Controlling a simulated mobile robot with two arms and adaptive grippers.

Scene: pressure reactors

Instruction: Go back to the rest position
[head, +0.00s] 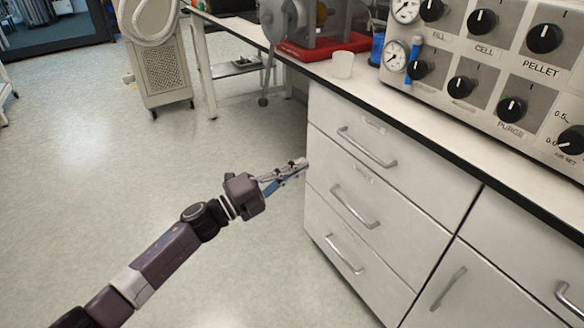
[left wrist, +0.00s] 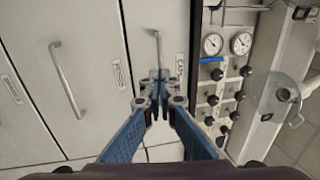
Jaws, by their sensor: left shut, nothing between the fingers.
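My left gripper (head: 299,168) reaches in from the left in the head view, in front of the white drawer cabinet (head: 385,155) and below the bench top. Its fingers are together and hold nothing. In the left wrist view the blue-sided fingers (left wrist: 159,78) meet at their tips, with a drawer front and its upright handle (left wrist: 157,50) beyond them. I cannot tell from these frames how far the tips are from the drawer front. My right gripper is in neither view.
The control panel (head: 490,70) with black knobs and gauges stands on the bench. A white cup (head: 343,65) and a machine on a red base (head: 318,46) stand near the bench edge. A grey cabinet on castors (head: 160,72) stands behind. The floor (head: 110,185) at left is clear.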

